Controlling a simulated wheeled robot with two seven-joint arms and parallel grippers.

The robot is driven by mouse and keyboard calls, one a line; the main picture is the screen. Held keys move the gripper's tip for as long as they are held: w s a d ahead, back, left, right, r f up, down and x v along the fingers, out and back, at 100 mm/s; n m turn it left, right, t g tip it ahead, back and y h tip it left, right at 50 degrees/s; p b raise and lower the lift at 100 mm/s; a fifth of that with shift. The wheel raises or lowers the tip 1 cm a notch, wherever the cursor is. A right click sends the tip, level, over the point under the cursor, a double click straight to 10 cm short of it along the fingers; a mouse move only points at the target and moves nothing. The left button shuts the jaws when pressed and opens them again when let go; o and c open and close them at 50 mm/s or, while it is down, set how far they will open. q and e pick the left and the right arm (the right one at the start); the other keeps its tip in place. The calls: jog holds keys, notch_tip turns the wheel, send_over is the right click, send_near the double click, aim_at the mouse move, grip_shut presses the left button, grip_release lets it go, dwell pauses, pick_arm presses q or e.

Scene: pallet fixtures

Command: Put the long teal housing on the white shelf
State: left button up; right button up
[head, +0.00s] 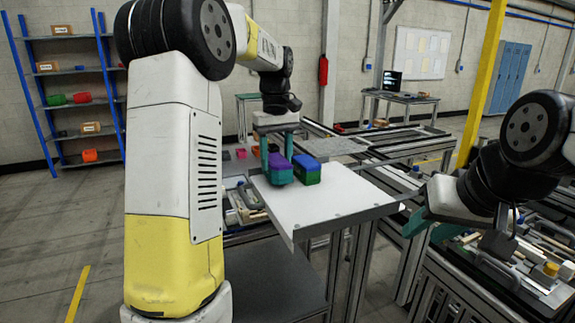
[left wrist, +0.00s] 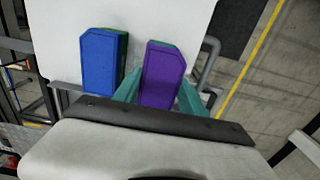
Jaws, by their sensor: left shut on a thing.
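The long teal housing (head: 281,175) has a purple top and sits between the fingers of my left gripper (head: 276,150). Its purple top shows in the left wrist view (left wrist: 161,75), with teal fingers on both sides. My left gripper is shut on it. The housing is over the left part of the white shelf (head: 325,208), at or very near its surface; I cannot tell whether it touches. My right gripper (head: 428,228) is at the right, away from the shelf, with its teal fingers apart and nothing seen between them.
A green housing with a blue top (head: 307,170) stands on the shelf just right of the held one, with a narrow gap. The front of the shelf is clear. A bench with trays and parts (head: 510,270) stands at the right. A blue rack (head: 75,95) is far left.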

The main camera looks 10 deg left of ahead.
pick_arm(q)
jog(key=shift+f, duration=0.85)
jog(key=shift+f, duration=0.15)
jog(key=o, duration=1.5)
